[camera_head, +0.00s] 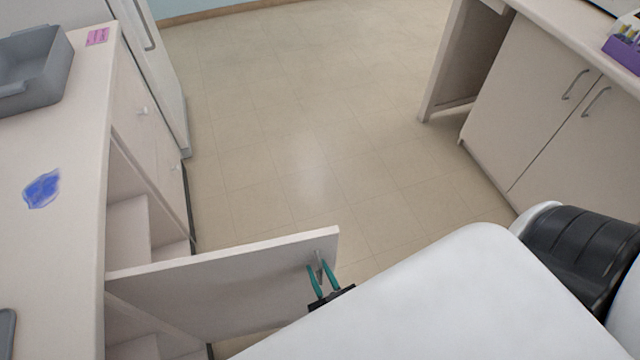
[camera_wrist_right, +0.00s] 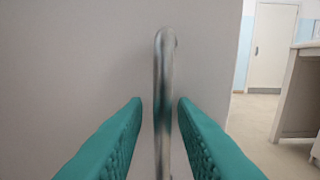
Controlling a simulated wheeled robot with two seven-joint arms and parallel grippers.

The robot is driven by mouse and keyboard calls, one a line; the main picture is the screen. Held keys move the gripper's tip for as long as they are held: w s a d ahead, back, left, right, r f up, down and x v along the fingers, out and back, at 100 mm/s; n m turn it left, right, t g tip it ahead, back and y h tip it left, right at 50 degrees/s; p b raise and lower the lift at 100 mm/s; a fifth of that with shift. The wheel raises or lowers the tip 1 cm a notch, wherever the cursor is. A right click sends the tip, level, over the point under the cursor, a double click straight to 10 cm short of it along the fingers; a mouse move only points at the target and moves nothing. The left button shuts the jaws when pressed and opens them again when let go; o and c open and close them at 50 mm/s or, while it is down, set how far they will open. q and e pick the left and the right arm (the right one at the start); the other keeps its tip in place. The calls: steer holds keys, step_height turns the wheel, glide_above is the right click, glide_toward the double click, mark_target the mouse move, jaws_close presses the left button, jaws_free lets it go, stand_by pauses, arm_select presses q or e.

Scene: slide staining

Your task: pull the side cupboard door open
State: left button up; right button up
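The side cupboard door (camera_head: 220,288) stands swung wide out from the left counter, and the cupboard's shelves (camera_head: 130,235) show behind it. Its metal handle (camera_head: 319,262) is near the door's free edge. My right gripper (camera_head: 319,268) is at the handle, with its green fingers on either side of it. In the right wrist view, the handle (camera_wrist_right: 163,100) stands upright between the two fingers, with a gap on both sides, so the fingers are open around it. My left gripper is not in view.
The left counter (camera_head: 75,150) holds a grey tray (camera_head: 38,70), a pink label and a blue stain. A closed cupboard (camera_head: 530,90) with two handles stands at the right, with a purple rack (camera_head: 622,52) above. The floor (camera_head: 310,120) between is clear.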

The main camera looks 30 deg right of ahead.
steer(key=s+a+b, duration=0.1)
steer(key=s+b, duration=0.1)
steer(key=s, duration=1)
steer(key=shift+a, duration=0.2)
